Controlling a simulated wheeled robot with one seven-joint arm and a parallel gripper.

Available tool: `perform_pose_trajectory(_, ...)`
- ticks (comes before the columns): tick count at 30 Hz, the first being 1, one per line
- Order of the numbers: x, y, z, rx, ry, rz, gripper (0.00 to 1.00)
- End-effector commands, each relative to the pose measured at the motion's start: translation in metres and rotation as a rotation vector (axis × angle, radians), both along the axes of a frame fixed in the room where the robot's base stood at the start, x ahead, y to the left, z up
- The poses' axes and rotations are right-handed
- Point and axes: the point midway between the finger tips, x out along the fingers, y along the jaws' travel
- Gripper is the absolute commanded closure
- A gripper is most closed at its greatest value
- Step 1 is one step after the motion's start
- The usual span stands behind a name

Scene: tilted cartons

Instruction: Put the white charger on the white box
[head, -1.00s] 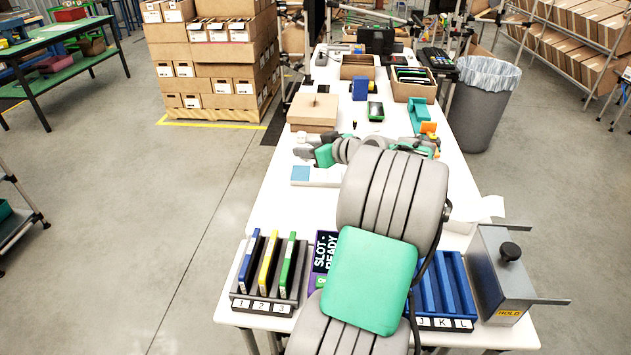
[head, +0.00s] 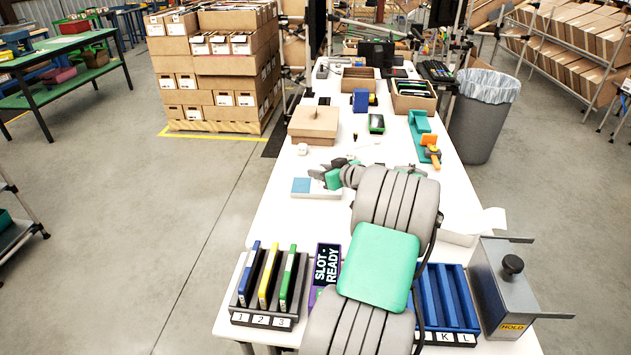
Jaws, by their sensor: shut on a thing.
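The white box (head: 326,194) lies flat on the white table, with a light blue patch on the left of its top. My gripper (head: 318,175) is just above and behind it, its dark fingers shut. What it holds is very small here and mostly hidden by the fingers; I take it to be the white charger, but its outline is not clear. I cannot tell whether it touches the box. My grey and green arm covers the table to the right of the box.
A small white item (head: 303,149) lies behind the box, near a closed carton (head: 314,122). An orange and teal tool (head: 431,150) lies right. A slotted rack (head: 268,290), a blue rack (head: 452,300) and a grey HOLD bin (head: 505,295) stand in front.

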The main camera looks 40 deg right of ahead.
Motion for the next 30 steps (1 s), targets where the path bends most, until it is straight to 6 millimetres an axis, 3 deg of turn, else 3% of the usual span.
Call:
perform_pose_trajectory(6,0.015,0.006,-0.019,0.000,0.000,0.001,1.00)
perform_pose_trajectory(10,0.013,0.005,-0.042,0.003,0.000,-0.001,1.00)
perform_pose_trajectory(22,0.014,0.005,-0.051,-0.002,-0.002,0.000,1.00)
perform_pose_trajectory(23,0.013,0.005,-0.050,-0.001,-0.001,-0.001,0.67)
perform_pose_trajectory(30,0.013,0.005,-0.049,-0.001,-0.001,-0.001,0.48)
